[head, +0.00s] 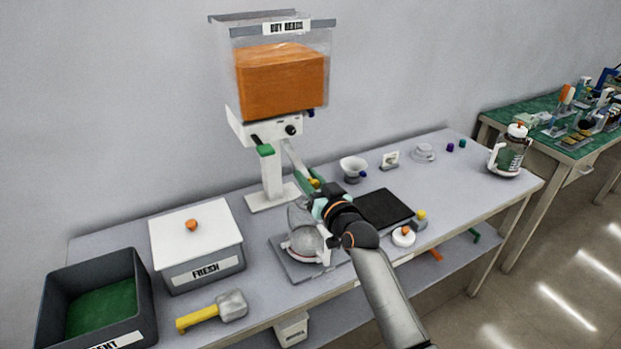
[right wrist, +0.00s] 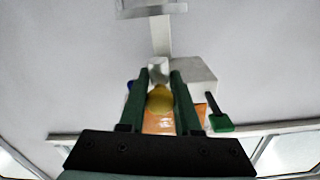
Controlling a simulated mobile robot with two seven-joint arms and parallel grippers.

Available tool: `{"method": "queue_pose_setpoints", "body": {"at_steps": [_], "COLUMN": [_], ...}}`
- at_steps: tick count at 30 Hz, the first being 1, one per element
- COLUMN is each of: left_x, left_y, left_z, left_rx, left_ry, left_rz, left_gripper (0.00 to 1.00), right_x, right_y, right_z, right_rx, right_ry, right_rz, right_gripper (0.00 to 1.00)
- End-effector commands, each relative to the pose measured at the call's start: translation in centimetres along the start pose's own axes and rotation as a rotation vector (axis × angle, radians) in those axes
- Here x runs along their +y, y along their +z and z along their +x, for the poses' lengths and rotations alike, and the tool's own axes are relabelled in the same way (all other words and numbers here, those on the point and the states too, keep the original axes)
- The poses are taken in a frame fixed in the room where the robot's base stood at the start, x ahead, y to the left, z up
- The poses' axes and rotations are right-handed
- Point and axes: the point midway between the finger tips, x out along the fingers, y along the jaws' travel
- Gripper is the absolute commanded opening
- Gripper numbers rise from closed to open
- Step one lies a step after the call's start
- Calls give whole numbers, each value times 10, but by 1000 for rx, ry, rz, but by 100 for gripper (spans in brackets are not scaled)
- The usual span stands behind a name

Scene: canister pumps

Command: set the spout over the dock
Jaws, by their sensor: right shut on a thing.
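The dispenser (head: 265,125) stands at the back of the table, with a clear hopper over a white head. A pale spout arm (head: 293,155) slopes down from its head towards a yellow knob (head: 315,183). My right gripper (head: 310,180) is at that knob. In the right wrist view, its green fingers (right wrist: 160,95) are shut on the yellow knob (right wrist: 160,99). I cannot tell which part is the dock. My left gripper is out of view.
A lidded white bin marked FRESH (head: 203,272), a dark open bin (head: 60,275) and a yellow-handled scoop (head: 212,310) are at left.

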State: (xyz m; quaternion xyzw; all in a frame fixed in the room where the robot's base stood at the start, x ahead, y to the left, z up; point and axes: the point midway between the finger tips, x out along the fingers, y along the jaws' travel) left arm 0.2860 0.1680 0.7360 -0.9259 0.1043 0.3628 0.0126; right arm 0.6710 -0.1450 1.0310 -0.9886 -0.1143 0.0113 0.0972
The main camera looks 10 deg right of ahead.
Motion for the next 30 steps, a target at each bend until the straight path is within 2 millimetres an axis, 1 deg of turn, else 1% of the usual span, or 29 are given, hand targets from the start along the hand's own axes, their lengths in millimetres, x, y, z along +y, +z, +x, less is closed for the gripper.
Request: {"method": "queue_pose_setpoints", "body": {"at_steps": [1,11,12,19,26,30], "left_x": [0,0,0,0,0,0], "left_y": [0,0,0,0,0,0], "left_z": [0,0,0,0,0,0], "left_rx": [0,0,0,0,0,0], "left_ry": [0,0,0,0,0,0], "left_rz": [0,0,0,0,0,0], "left_gripper": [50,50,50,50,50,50], "right_x": [-2,-3,-3,-2,-2,-1], "right_y": [0,1,1,1,1,1], "right_z": [0,0,0,0,0,-5], "right_rx": [0,-1,-1,-1,-1,-1], "right_ry": [-3,-4,-5,-3,-2,-1], "right_rz": [2,2,3,2,1,1], "right_gripper": [0,0,36,62,62,62]}}
